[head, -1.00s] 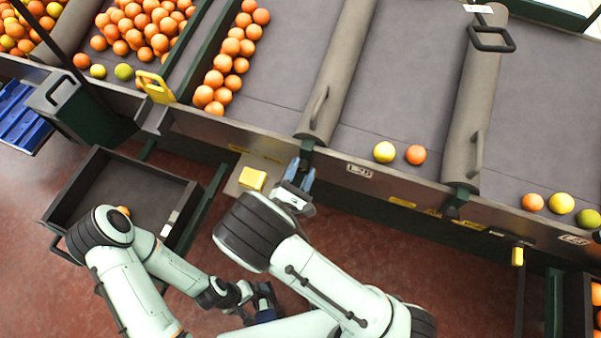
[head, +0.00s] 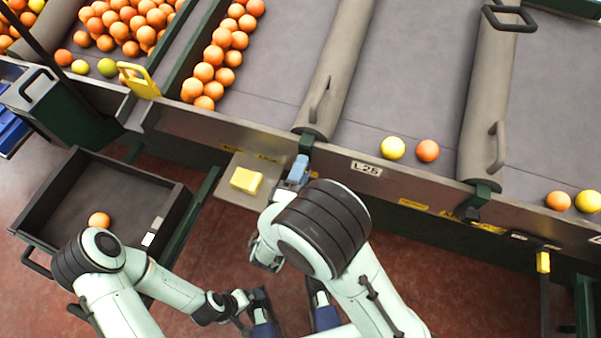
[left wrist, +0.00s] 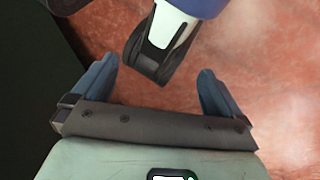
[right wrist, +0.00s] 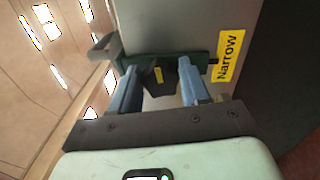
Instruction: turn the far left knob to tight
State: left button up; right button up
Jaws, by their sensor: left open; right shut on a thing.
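A dark knob (right wrist: 165,84) with a yellow mark sits on a green bracket (right wrist: 205,62) at the front end of a grey divider. My right gripper (head: 299,168) is at that bracket on the table's front edge, and its wrist is twisted over. In the right wrist view its blue fingers (right wrist: 160,92) stand on both sides of the knob, shut on it. A yellow label reading "Narrow" (right wrist: 230,56) is right of the knob there. In the head view the gripper hides the knob. My left gripper (left wrist: 158,68) is open and empty, low over the red floor.
A yellow block (head: 246,181) lies on a small plate left of my right gripper. A dark drawer (head: 65,180) holding an orange (head: 99,220) is at the left. Another dark knob (head: 468,214) sits under the divider to the right. Fruit lies on the table above.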

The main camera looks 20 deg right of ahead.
pick_arm(q)
jog(key=shift+w+a+f+t+b, duration=0.2)
jog(key=shift+w+a+f+b, duration=0.1)
jog(key=shift+w+f, duration=0.25)
jog(key=shift+w+a+f+t+b, duration=0.25)
jog(key=shift+w+f, duration=0.1)
jog(key=shift+w, duration=0.25)
pick_arm(e)
jog(key=shift+f+m, duration=0.1)
jog(key=shift+m, duration=0.6)
jog(key=o, duration=1.1)
jog(key=shift+c, duration=0.2)
jog(key=v, duration=1.3)
jog(key=shift+s+a, duration=0.2)
